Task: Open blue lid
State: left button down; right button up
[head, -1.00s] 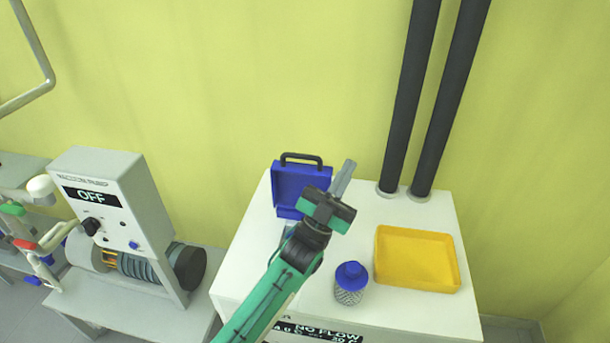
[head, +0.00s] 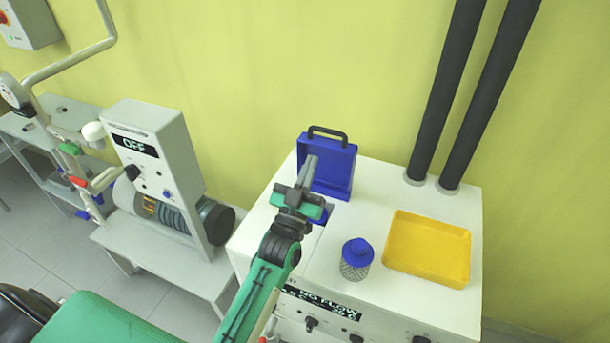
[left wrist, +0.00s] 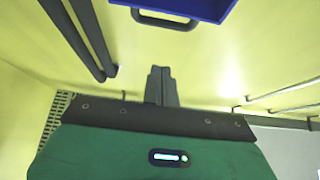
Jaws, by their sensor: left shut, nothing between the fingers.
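The blue lid (head: 338,172) with a black handle stands upright at the back of the white cabinet, its hollow inner side facing me. Part of an opening with blue in it shows below the lid, mostly hidden by my left arm. My left gripper (head: 312,160) is shut and empty, in front of the lid's left part; I cannot tell whether it touches. In the left wrist view the shut fingers (left wrist: 160,72) point up at the wall, with the blue lid (left wrist: 195,8) and its handle (left wrist: 165,20) beyond them. My right gripper is not in view.
Two dark pipes (head: 446,100) rise behind the tray. A grey pump unit (head: 150,150) marked OFF stands to the left.

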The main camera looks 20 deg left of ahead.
aim_at(321, 144)
pick_arm(q)
jog(key=x, duration=0.2)
jog(key=p+x, duration=0.1)
jog(key=f+p+x, duration=0.1)
jog(key=x, duration=0.1)
jog(key=shift+w+r, duration=0.2)
jog(key=shift+w, duration=0.4)
jog(key=shift+w+d+f+p, duration=0.1)
jog(key=shift+w+f+p, duration=0.1)
jog(key=shift+w, duration=0.3)
jog(key=shift+w+f+p, duration=0.2)
jog(key=shift+w, duration=0.3)
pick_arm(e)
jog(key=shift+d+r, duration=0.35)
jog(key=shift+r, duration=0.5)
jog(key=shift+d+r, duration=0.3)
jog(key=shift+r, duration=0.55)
